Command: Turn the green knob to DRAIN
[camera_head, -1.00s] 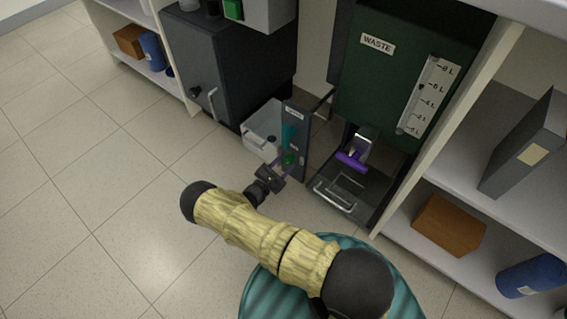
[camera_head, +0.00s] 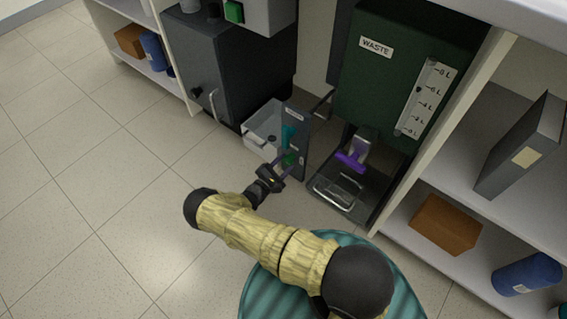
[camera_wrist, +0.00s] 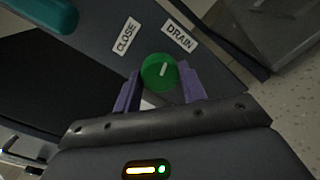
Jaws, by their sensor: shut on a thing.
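The green knob (camera_wrist: 158,72) sits on a dark panel (camera_wrist: 95,45) between a CLOSE label (camera_wrist: 126,36) on the left and a DRAIN label (camera_wrist: 179,36) on the right. Its white pointer line is tilted up and right, toward the DRAIN label. My gripper (camera_wrist: 160,88) has its two purple fingers on either side of the knob, shut on it. In the head view, my gripper (camera_head: 280,169) is at the panel's lower part, and the green knob (camera_head: 289,159) is partly hidden by it.
A teal part (camera_wrist: 48,12) is higher on the panel. A pale bin (camera_head: 263,130) stands left of the panel. The green WASTE tank (camera_head: 400,75), with a purple handle (camera_head: 351,161) and a tray (camera_head: 341,196) below, is to the right. Open floor lies left.

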